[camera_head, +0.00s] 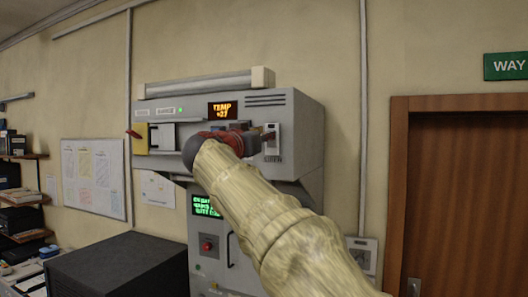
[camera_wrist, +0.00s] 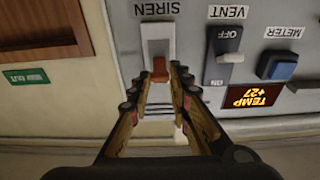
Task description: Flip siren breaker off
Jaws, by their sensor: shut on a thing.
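The siren breaker (camera_wrist: 158,40) is a white plate under an upside-down SIREN label in the wrist view, with a short orange-red toggle (camera_wrist: 160,66). My gripper (camera_wrist: 161,77) has its two fingertips on either side of the toggle, shut on it. In the head view the breaker (camera_head: 272,133) is a pale plate at the right of the grey console's front, and my gripper (camera_head: 262,137) reaches it from the left. The fingers hide part of the toggle, and I cannot read its on or off marking.
The VENT switch (camera_wrist: 229,57) and the blue METER button (camera_wrist: 283,68) sit beside the breaker. The console (camera_head: 305,125) carries a TEMP display (camera_head: 222,111). A black cabinet (camera_head: 115,262) stands lower left, and a brown door (camera_head: 465,190) is at right.

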